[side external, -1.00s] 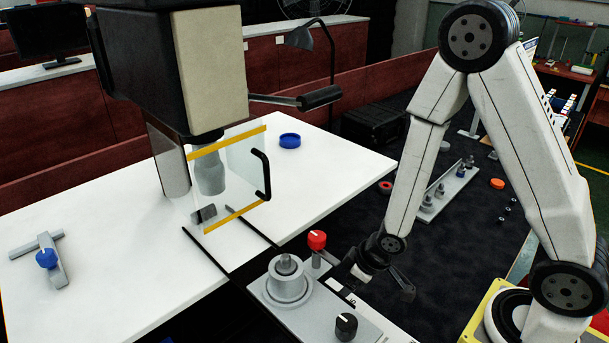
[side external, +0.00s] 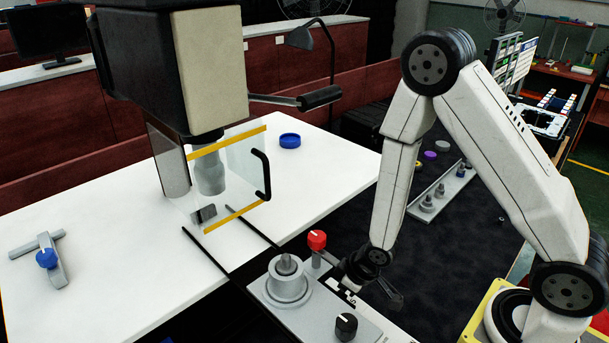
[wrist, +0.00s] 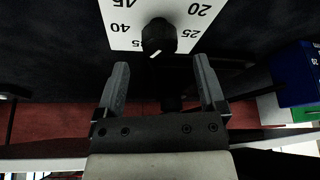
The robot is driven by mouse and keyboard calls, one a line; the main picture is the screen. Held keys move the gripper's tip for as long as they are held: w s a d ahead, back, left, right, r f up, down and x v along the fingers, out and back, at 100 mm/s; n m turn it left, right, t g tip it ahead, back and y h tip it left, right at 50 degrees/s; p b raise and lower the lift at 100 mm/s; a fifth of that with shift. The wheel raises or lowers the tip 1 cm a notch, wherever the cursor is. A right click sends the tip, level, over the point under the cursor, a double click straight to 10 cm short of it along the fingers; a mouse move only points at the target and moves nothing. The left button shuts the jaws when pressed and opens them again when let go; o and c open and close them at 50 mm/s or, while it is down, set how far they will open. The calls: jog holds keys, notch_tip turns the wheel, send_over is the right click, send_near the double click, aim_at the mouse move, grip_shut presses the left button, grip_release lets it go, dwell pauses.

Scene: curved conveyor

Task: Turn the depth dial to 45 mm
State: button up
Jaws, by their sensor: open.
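The depth dial (wrist: 158,37) is a black round knob on a white plate (wrist: 118,30) with printed numbers, seen from above in the wrist view. 20, 25, 35, 40 and 45 show, some partly cut off or covered. The knob's white pointer mark aims down and slightly left, near the 35 side. My gripper (wrist: 162,75) is open and empty, its two grey fingers apart, with the knob just beyond the gap between the tips. In the side view my gripper (side external: 385,290) is low beside the grey fixture; the dial there is not clearly visible.
A grey fixture (side external: 318,315) carries a red knob (side external: 317,240), a stepped cylinder (side external: 287,284) and another black knob (side external: 346,327). A clear guard (side external: 232,175) stands behind. A blue ring (side external: 290,140) lies on the white table (side external: 110,230). A blue bin (wrist: 297,75) is at the right.

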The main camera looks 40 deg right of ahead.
jog(key=shift+x, duration=1.7)
grip_shut()
jog(key=shift+m, duration=0.3)
jog(key=shift+m+h, duration=0.9)
jog(key=shift+m, duration=1.1)
